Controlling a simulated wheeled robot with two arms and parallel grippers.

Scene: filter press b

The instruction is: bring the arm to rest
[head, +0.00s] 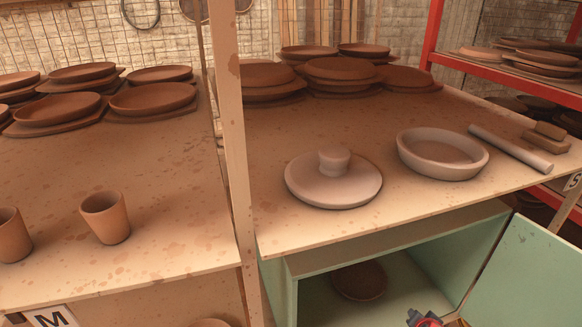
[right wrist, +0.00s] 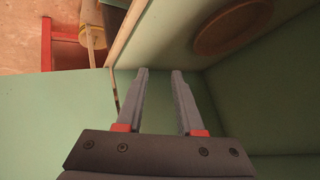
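My right gripper (right wrist: 158,73) is open, its two grey fingers apart with nothing between them. In the right wrist view it is among the green panels of the cabinet, apart from a brown round dish (right wrist: 232,27) at the upper right. In the head view only a red and dark part of my right arm's end shows at the bottom edge, in front of the open green cabinet (head: 400,237). The brown dish (head: 359,281) lies inside that cabinet. My left gripper is not in view.
The cabinet door (head: 525,275) stands open at the right. On the bench above are a pale lid (head: 333,185), a pale round dish (head: 442,158) and a rolling pin (head: 510,150). Two clay cups (head: 105,220) stand at the left. A wooden post (head: 230,130) rises mid-view.

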